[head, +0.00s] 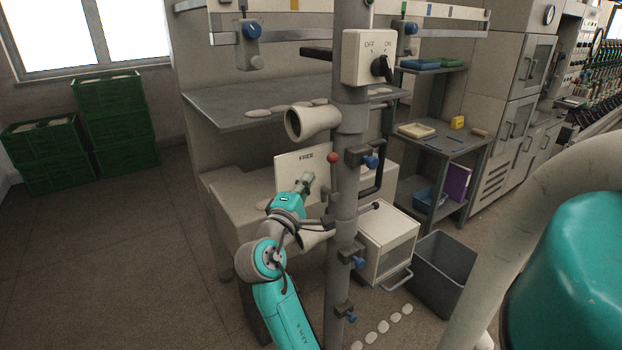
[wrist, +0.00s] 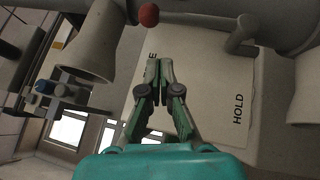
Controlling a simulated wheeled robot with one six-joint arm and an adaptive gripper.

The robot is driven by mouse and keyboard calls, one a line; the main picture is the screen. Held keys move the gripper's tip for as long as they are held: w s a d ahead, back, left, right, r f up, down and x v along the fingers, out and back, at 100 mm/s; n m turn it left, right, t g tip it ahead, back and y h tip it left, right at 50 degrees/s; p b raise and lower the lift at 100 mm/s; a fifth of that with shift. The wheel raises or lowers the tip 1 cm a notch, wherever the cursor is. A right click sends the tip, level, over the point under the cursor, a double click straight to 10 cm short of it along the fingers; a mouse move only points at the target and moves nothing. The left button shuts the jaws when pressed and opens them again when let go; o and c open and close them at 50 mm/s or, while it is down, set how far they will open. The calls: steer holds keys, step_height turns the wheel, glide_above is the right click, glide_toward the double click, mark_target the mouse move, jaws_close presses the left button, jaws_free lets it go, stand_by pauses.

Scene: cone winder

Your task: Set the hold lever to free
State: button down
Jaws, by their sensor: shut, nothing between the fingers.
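The hold lever's red ball knob (head: 332,157) is beside the post in the head view, level with the word FREE and right of it. The knob also shows at the top edge of the wrist view (wrist: 148,14). The pale label plate (head: 287,165) stands behind it; the wrist view shows the plate (wrist: 205,75) with HOLD readable and FREE partly covered by my fingers. My gripper (head: 309,178) is shut and empty in front of the plate, below and left of the knob. In the wrist view my closed fingertips (wrist: 159,64) are apart from the knob.
The grey post (head: 345,235) stands right beside my gripper, with clamps and a pale cone (head: 318,121) above. A switch box (head: 368,57) marked OFF and ON is higher up. A dark bin (head: 442,270) stands right. Open floor (head: 110,240) lies left.

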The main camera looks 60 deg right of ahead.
steer(key=r+v, duration=0.1)
steer(key=v, duration=0.7)
steer(key=shift+a, duration=0.3)
steer(key=shift+w, duration=0.1)
